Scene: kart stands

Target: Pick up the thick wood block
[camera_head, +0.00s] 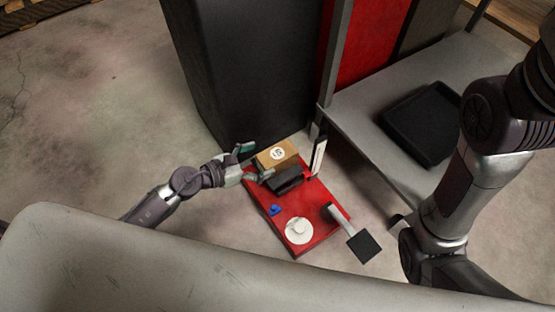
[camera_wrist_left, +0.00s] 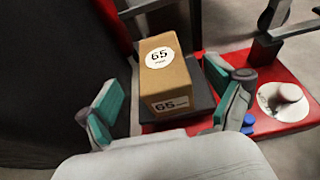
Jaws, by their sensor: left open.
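The thick wood block (camera_head: 277,155) is a tan box with a white round label. It stands at the far end of a red platform (camera_head: 322,200). In the left wrist view the block (camera_wrist_left: 166,72) shows "65" on its top and near face and is beside or on a dark grey piece (camera_wrist_left: 212,90). My left gripper (camera_head: 252,162) is open at the block's left side. In the left wrist view its teal-padded fingers (camera_wrist_left: 170,104) are apart, one on either side of the block's near end, with nothing held. My right arm shows, but its gripper is out of view.
A tall dark cabinet (camera_head: 245,65) stands just behind the block. A white round piece (camera_head: 299,231), a small blue piece (camera_head: 276,210) and a bar with a black square plate (camera_head: 364,246) are on or at the platform. A grey table (camera_head: 370,125) with a black tray (camera_head: 422,122) is right.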

